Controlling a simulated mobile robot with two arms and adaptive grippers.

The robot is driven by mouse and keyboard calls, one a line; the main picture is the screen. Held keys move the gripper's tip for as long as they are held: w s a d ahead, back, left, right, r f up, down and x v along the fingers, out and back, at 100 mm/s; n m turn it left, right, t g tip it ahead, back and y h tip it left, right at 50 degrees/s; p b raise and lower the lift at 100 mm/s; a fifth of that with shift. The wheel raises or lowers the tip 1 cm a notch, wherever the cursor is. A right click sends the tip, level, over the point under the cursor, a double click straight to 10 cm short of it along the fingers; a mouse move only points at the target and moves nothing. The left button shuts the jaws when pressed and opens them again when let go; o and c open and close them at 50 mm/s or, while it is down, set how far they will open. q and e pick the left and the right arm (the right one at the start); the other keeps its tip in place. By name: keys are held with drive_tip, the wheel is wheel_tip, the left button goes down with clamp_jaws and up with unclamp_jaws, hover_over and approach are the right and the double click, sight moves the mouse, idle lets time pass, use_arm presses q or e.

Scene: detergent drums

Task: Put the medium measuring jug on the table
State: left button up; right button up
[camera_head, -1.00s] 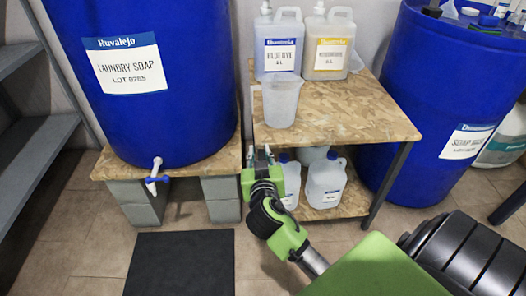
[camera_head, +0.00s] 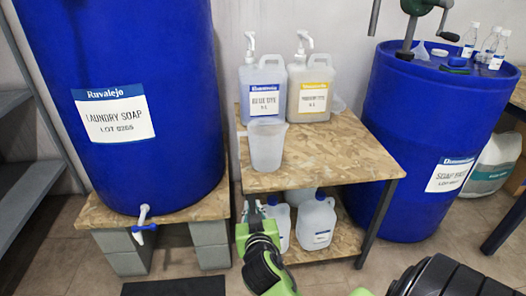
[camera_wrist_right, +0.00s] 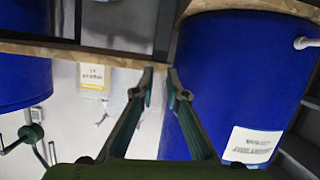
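The translucent measuring jug (camera_head: 266,146) stands upright on the upper board of the wooden table (camera_head: 345,160), near its front left corner. My right gripper (camera_head: 254,205) is in front of the table's left end, below and apart from the jug. The right wrist view is upside down there; the two fingers (camera_wrist_right: 160,78) stand apart with nothing clearly held between them. A pale shape behind the fingers is partly hidden, and I cannot tell if it is the jug. My left gripper is not in view.
Two labelled jerrycans, blue (camera_head: 263,90) and yellow (camera_head: 310,88), stand behind the jug. Jerrycans (camera_head: 315,222) fill part of the lower shelf. The laundry soap drum (camera_head: 130,70) is left, another blue drum (camera_head: 425,130) right. The board's front right is clear.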

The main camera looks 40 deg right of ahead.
sight(239, 149)
drive_tip(key=w+r+m+t+h, duration=0.1)
drive_tip(key=w+r+t+h, duration=0.15)
drive_tip(key=w+r, duration=0.5)
drive_tip(key=shift+t+y, duration=0.25)
drive_tip(key=x, duration=0.8)
drive_tip(key=d+x, duration=0.1)
drive_tip(key=x, duration=0.4)
drive_tip(key=shift+s+d, duration=0.15)
drive_tip(key=shift+s, duration=0.1)
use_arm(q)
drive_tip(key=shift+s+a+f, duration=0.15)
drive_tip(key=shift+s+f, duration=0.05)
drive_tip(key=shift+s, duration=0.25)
use_arm(e)
drive_tip(key=shift+w+r, duration=0.1)
drive_tip(key=shift+r, duration=0.05)
clamp_jaws()
